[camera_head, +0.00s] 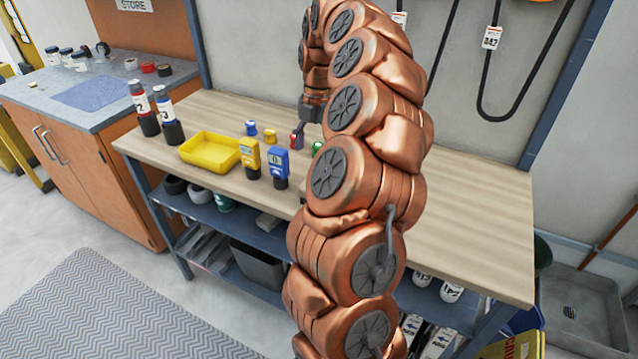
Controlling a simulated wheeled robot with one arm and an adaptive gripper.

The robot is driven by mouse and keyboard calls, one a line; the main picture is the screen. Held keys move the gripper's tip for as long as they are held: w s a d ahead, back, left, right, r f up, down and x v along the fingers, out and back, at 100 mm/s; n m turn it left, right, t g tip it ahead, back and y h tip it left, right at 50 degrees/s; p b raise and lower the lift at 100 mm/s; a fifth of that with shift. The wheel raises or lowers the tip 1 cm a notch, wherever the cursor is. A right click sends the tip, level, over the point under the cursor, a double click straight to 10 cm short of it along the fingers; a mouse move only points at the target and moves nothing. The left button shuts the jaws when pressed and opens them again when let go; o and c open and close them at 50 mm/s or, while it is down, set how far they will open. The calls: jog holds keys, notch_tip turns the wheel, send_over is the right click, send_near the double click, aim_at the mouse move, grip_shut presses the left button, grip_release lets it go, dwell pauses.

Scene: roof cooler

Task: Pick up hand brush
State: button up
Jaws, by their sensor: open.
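I cannot pick out a hand brush in the head view; my copper arm hides part of the bench and the shelf below it. My gripper (309,116) is small and partly hidden behind my arm, over the back middle of the wooden workbench (465,225). It is open. A small red and blue item (297,138) is close to it, and I cannot tell whether they touch.
A yellow tray (210,151), yellow meter (251,157), blue meter (279,166) and two dark bottles (168,115) stand on the bench's left half. A grey bin (258,265) is on the lower shelf. The bench's right half is clear. A sink (585,300) is at right.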

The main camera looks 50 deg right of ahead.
jog(key=shift+s+d+f, duration=0.3)
jog(key=shift+d+f, duration=0.2)
jog(key=shift+d, duration=0.35)
jog(key=shift+f, duration=0.2)
jog(key=shift+s+a+f+p, duration=0.15)
jog(key=shift+f+p, duration=0.2)
jog(key=shift+f, duration=0.85)
jog(key=shift+a+f+p, duration=0.15)
jog(key=shift+f+p, duration=0.15)
jog(key=shift+f, duration=0.9)
jog(key=shift+s+a+f+p, duration=0.15)
jog(key=shift+f+p, duration=0.2)
jog(key=shift+f, duration=0.85)
jog(key=c, duration=1.3)
